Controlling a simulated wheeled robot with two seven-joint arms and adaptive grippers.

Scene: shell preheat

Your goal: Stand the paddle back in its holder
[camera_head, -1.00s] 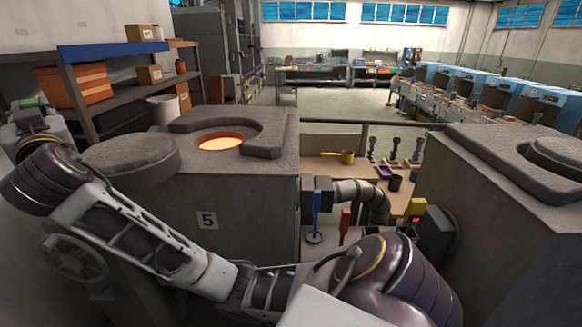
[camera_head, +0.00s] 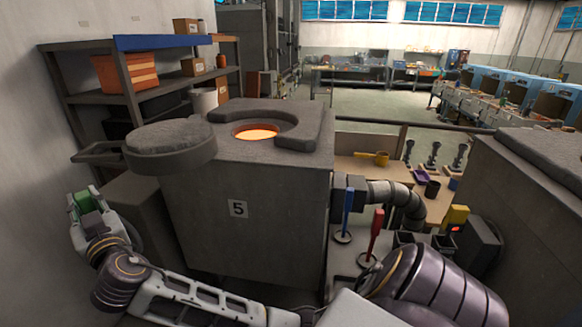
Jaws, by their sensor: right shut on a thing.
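The rest of the paddle is hidden or cannot be made out. A blue upright paddle (camera_head: 347,210) stands on a small round base right of the furnace. I cannot make out an empty holder.
The grey furnace marked 5 (camera_head: 265,220) has a glowing opening, with a round grey lid (camera_head: 170,148) at its left. A shelf (camera_head: 75,85) stands behind the gripper.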

